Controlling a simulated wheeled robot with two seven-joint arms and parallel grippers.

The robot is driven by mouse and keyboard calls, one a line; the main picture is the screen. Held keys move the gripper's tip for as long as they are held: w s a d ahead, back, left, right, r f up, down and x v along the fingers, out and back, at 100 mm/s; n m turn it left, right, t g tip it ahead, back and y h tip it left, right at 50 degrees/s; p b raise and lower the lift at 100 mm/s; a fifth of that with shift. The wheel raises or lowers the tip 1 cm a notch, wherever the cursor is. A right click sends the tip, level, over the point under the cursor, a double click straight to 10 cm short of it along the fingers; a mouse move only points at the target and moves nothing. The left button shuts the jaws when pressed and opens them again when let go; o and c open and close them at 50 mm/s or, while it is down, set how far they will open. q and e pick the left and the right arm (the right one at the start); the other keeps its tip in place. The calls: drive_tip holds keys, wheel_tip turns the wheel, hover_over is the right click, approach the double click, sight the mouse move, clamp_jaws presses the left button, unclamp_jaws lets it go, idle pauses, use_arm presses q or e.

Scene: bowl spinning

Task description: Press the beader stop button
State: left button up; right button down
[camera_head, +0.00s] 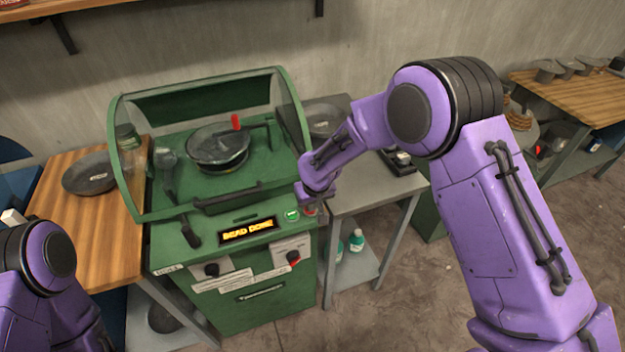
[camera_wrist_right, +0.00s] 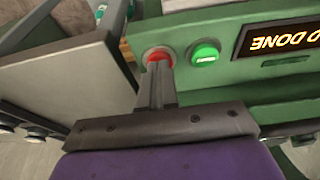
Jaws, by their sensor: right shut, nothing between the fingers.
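The green beader machine (camera_head: 240,300) stands in the middle of the head view, with a display (camera_head: 247,231) reading "BEAD DONE". A green button (camera_head: 292,215) sits right of the display. The red stop button (camera_wrist_right: 157,56) shows in the right wrist view beside the green button (camera_wrist_right: 205,54). My right gripper (camera_wrist_right: 160,68) is shut and empty. Its fingertips overlap the lower part of the red button; whether they touch it I cannot tell. In the head view the red button (camera_head: 310,211) is partly hidden by my right gripper. My left gripper is out of view.
A clear hood (camera_head: 283,110) covers a dark round bowl (camera_head: 218,146) on the machine. A wooden table (camera_head: 100,225) with a dark plate (camera_head: 90,173) is at the left. A grey side table (camera_head: 365,195) stands close right of the machine.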

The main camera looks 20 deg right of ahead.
drive_tip(key=r+p, duration=0.2)
drive_tip(key=r, duration=0.2)
drive_tip(key=shift+w+r, duration=0.1)
drive_tip(key=shift+w, duration=0.1)
drive_tip(key=b, duration=0.2)
drive_tip(key=shift+s+r+b, duration=0.25)
drive_tip(key=shift+s+b, duration=0.05)
use_arm(q)
drive_tip(key=shift+b, duration=0.6)
use_arm(e)
drive_tip(key=v, duration=0.8)
drive_tip(key=shift+s+r, duration=0.1)
